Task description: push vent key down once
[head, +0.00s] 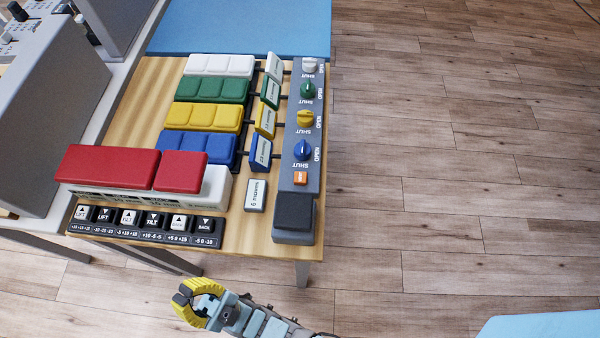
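No label reading "vent" is legible, so I cannot tell for certain which key is the vent key. A small orange button (300,178) sits on the grey valve panel (295,138), below the blue knob. A larger dark grey key (294,212) on a grey base stands at the table's front right corner, just below that panel. My gripper (181,292) is in front of the table's near edge, left of and apart from both. Its yellow fingers curve together with their tips close to each other, and it looks shut with nothing held.
White, green, yellow and blue block rows (202,117) fill the wooden table (148,95), with small tags beside them. Red pads (108,167) and a row of lift, tilt and back keys (128,217) lie at front left. Open floor (450,190) lies right.

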